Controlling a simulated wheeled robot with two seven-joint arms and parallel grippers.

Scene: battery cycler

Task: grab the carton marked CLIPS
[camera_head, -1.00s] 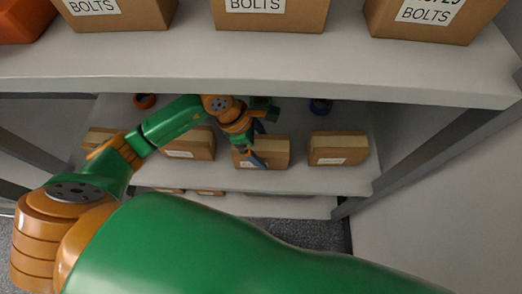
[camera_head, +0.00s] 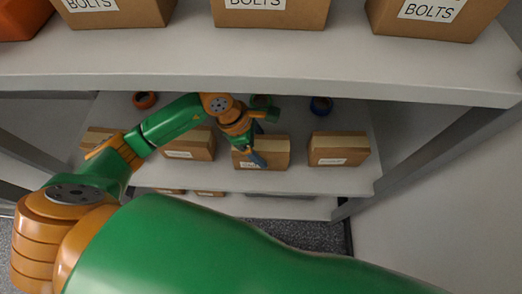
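Several cartons stand on the middle shelf. One carton (camera_head: 275,150) is right at my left gripper (camera_head: 255,155), whose blue fingers lie over its front and top. Its white label is partly covered and too small to read. Other cartons stand to its left (camera_head: 195,145) and right (camera_head: 345,146), with labels too small to read, so I cannot tell which is marked CLIPS. I cannot tell whether the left gripper is open or shut. My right gripper is out of view.
Cartons marked BOLTS (camera_head: 270,14) stand on the upper shelf (camera_head: 270,68), which overhangs the middle shelf. Tape-like rings, one orange (camera_head: 145,100) and one blue (camera_head: 321,105), lie behind the cartons. A metal post (camera_head: 430,150) bounds the right side.

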